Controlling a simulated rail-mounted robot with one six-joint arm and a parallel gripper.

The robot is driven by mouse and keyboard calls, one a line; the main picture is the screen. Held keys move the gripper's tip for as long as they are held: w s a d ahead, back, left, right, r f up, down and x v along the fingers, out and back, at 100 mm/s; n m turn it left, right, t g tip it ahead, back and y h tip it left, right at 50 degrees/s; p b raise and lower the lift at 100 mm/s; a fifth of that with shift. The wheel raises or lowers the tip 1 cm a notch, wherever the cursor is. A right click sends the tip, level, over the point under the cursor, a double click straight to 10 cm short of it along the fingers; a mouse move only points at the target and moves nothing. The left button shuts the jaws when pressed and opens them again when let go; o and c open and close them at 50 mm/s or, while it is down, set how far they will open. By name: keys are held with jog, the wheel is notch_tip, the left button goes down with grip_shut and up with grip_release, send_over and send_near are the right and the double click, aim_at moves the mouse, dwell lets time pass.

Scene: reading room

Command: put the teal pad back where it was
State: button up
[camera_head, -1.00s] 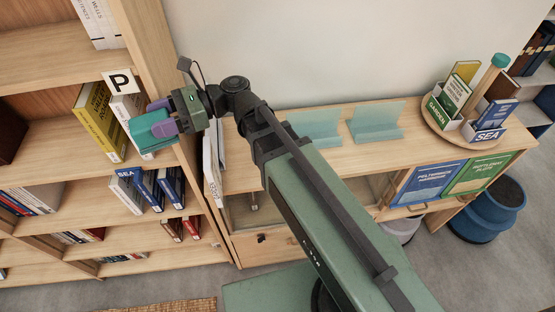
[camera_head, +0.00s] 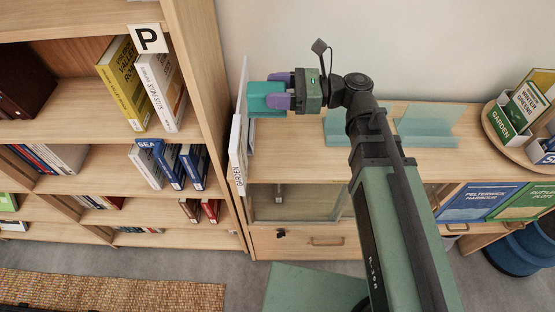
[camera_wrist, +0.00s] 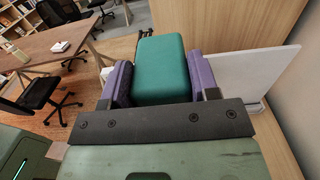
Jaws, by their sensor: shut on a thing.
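The teal pad (camera_head: 262,97) is a small rounded block. My gripper (camera_head: 279,96) has purple fingers and is shut on it, one finger on each side. In the head view it is held in front of the wall, above the left end of the low wooden cabinet (camera_head: 300,168) and beside the tall bookcase's side panel. The wrist view shows the pad (camera_wrist: 161,70) squarely between the two purple fingers (camera_wrist: 160,80). I cannot tell whether the pad touches anything below it.
White boards (camera_head: 238,140) stand upright at the cabinet's left end, close to the pad. Two translucent teal stands (camera_head: 428,125) are on the cabinet top. A round tray of books (camera_head: 512,150) is at the right. The tall bookcase (camera_head: 95,132) with a P sign (camera_head: 148,39) fills the left.

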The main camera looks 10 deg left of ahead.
notch_tip(320, 180, down, 21)
jog(key=b, duration=1.8)
jog(key=shift+r, duration=0.4)
jog(key=shift+f, duration=0.15)
jog(key=o, duration=1)
jog(key=shift+o, duration=0.2)
jog(key=shift+d+r, duration=0.2)
jog(key=shift+r, duration=0.05)
jog(key=d, duration=0.3)
jog(key=w+d, duration=0.1)
jog(key=d, duration=0.3)
jog(key=w+d, duration=0.1)
jog(key=d, duration=0.3)
jog(key=shift+w+d+f, duration=0.1)
jog(key=shift+w+d, duration=0.05)
jog(key=shift+d, duration=0.1)
jog(key=shift+p, duration=0.3)
